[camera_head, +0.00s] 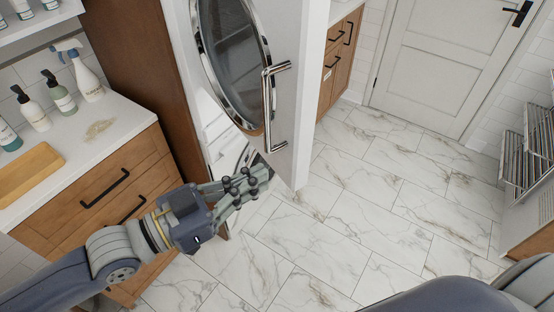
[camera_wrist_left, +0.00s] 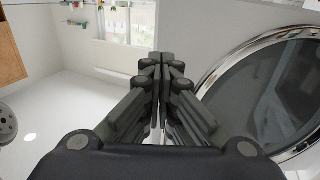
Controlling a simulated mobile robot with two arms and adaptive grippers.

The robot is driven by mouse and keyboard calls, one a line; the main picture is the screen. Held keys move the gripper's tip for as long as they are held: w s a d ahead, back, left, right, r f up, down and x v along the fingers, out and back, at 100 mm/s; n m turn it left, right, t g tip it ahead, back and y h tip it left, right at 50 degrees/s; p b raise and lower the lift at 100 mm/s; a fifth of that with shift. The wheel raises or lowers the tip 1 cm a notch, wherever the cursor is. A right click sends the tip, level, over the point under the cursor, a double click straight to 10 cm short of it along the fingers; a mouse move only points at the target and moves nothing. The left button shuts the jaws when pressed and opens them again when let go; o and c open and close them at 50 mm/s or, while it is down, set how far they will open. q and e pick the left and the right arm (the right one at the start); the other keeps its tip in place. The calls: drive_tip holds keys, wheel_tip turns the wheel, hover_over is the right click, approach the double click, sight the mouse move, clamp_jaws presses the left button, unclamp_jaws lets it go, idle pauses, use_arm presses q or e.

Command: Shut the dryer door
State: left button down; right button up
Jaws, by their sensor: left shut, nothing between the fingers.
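The dryer door (camera_head: 301,80) is white with a round, chrome-ringed dark window (camera_head: 232,55) and a chrome bar handle (camera_head: 268,105). It stands open, swung out from the wooden cabinet housing. My left gripper (camera_head: 262,177) is shut and empty, by the door's lower edge below the handle. I cannot tell whether it touches the door. In the left wrist view, the shut fingers (camera_wrist_left: 162,62) point ahead, with the round window (camera_wrist_left: 275,95) close on the right. My right gripper is not in view.
A counter (camera_head: 95,120) with spray and pump bottles and a wooden board (camera_head: 28,172) stands at the left. Wooden drawers with black handles are below it. The marble-tiled floor (camera_head: 340,220) is clear. A white room door (camera_head: 440,50) and a rack (camera_head: 527,150) are at the right.

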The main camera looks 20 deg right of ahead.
sight(291, 162)
use_arm(q)
drive_tip(key=p+x, duration=0.1)
drive_tip(key=x, duration=0.2)
drive_tip(key=shift+d+r, duration=0.2)
drive_tip(key=shift+w+d+f+p, duration=0.15)
drive_tip(key=shift+d+p, duration=0.1)
drive_tip(key=shift+d, duration=0.15)
drive_tip(key=shift+w+d+f+p, duration=0.15)
drive_tip(key=shift+d+p, duration=0.1)
drive_tip(key=shift+d, duration=0.15)
drive_tip(key=shift+r, duration=0.15)
